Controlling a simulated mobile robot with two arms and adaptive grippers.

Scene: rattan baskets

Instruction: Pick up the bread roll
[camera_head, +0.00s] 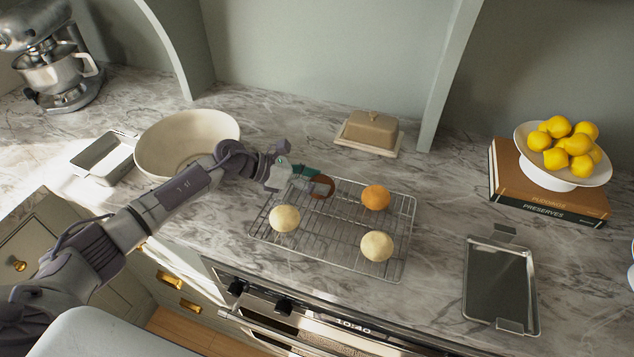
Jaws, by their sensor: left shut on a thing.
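My left gripper (306,177) reaches in from the left over the back left part of the wire cooling rack (338,262). It is shut on a dark brown round bread roll (323,187), partly hidden by the fingers. I cannot tell whether this roll touches the rack. A pale roll (284,218) sits at the rack's front left and another pale roll (376,246) at its front right. An orange-brown roll (375,197) sits at the back right. My right gripper is not in view.
A large cream bowl (160,142) stands beside my left arm, with a metal tin (104,158) to its left. A butter dish (369,132) is behind the rack. A dark metal tray (500,287) lies right, before books (540,207) bearing a lemon stand (540,174). Counter between rack and tray is clear.

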